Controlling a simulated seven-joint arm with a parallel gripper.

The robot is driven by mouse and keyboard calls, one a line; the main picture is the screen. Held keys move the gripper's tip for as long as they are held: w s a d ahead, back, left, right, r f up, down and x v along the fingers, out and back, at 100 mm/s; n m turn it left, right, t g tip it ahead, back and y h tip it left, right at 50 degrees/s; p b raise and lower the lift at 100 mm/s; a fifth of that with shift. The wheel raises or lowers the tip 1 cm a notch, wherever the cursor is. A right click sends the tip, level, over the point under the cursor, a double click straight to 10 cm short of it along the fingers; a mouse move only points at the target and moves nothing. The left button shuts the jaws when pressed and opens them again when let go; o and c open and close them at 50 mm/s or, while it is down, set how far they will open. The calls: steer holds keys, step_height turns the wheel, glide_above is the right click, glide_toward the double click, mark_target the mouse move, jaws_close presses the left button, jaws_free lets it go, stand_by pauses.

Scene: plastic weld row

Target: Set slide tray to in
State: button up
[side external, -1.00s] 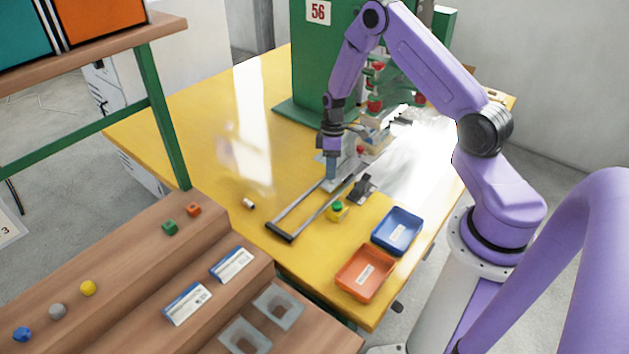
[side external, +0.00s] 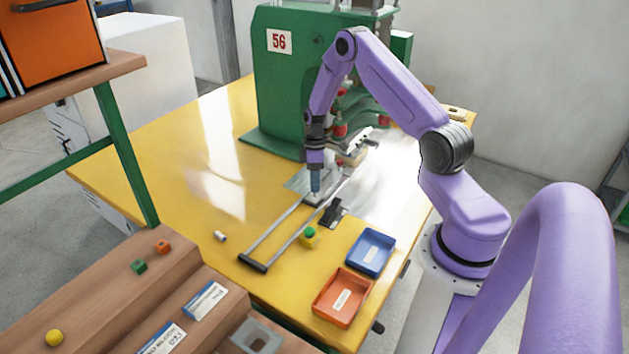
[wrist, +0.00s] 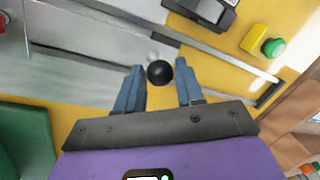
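The slide tray is a grey plate (wrist: 90,42) beside the green machine (side external: 275,85), on two metal rails (side external: 285,232) that run to a dark end bar (side external: 252,263) on the yellow table. A round black knob (wrist: 159,72) shows in the wrist view. My gripper (side external: 315,192) is low over the machine end of the rails, pointing down. In the wrist view my gripper (wrist: 160,70) has its two blue fingers apart, with the knob between the tips and a small gap on each side. In the side view the knob is too small to make out.
A dark clamp-like block (side external: 333,212) and a yellow box with a green button (side external: 309,237) stand right of the rails. Blue (side external: 370,252) and orange (side external: 341,297) bins lie near the table edge. A small cylinder (side external: 219,236) lies left of the rails. The left tabletop is clear.

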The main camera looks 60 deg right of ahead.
steer(key=shift+o, duration=1.2)
step_height(320, 180, up, 17)
steer(key=w+d, duration=0.2)
steer(key=shift+d, duration=0.35)
steer(key=a+n+h, duration=0.3)
steer(key=a+n, duration=0.2)
steer(key=n, duration=1.3)
steer(key=shift+g, duration=0.3)
steer(key=f, duration=0.5)
steer(key=s+d+f, duration=0.1)
steer(key=f, duration=0.5)
steer(key=s+f, duration=0.1)
steer(key=f, duration=0.5)
steer(key=shift+d, duration=0.35)
